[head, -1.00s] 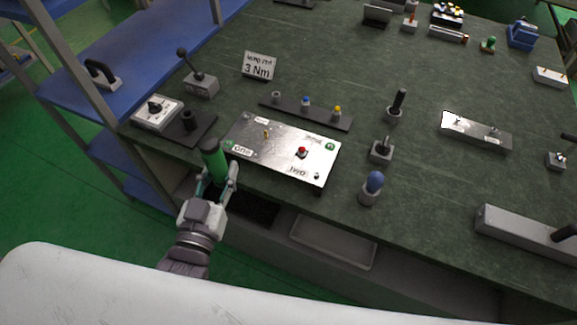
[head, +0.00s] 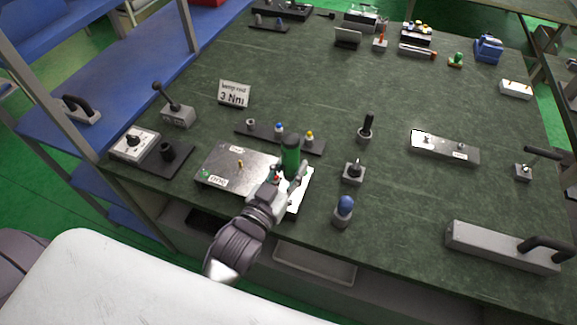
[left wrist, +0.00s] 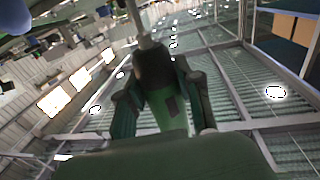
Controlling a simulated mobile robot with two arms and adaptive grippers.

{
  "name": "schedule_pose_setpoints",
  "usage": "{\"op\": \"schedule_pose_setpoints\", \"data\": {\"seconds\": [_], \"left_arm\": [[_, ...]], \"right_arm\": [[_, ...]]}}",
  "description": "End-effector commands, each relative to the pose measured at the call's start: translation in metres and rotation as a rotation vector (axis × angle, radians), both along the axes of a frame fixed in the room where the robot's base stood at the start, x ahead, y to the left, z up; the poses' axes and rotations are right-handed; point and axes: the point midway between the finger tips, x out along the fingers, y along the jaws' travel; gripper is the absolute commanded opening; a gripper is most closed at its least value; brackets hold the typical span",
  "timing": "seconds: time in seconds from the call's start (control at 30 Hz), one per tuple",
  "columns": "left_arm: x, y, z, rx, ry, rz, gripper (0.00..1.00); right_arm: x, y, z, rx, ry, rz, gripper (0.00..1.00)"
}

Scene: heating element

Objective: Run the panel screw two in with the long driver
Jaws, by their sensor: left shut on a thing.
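My left gripper (head: 285,175) is shut on the green-handled driver (head: 290,155), which it holds roughly upright over the right end of the metal panel (head: 213,163). In the left wrist view the driver's green handle (left wrist: 166,110) sits between the two fingers, with a dark collar and a thin shaft beyond. The panel lies on the bench with its "ONE" label (head: 218,181) showing. A small brass-coloured screw (head: 240,164) stands on it. The panel's "TWO" end is mostly hidden behind my gripper. I cannot tell whether the driver touches a screw. My right gripper is out of view.
A dark strip with colour-topped bits (head: 279,128) lies just behind the panel. A "3 Nm" sign (head: 234,94) stands farther back. A blue-topped knob (head: 344,208) and a small lever block (head: 353,172) stand right of the panel.

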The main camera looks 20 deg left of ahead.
Motion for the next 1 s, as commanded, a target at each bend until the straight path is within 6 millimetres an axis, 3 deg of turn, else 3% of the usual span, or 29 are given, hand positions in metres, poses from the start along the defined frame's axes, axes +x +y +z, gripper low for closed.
{"op": "schedule_pose_setpoints", "data": {"seconds": [0.27,0.8,1.0], "left_arm": [[0.0,0.0,0.004,-0.001,-0.005,0.0,0.0],[0.0,0.0,-0.044,0.0,-0.003,0.001,0.0],[0.0,0.0,-0.05,-0.001,-0.005,0.001,0.0]], "right_arm": [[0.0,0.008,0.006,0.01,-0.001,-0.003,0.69],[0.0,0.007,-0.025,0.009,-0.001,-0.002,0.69],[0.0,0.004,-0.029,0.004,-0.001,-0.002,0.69]]}}
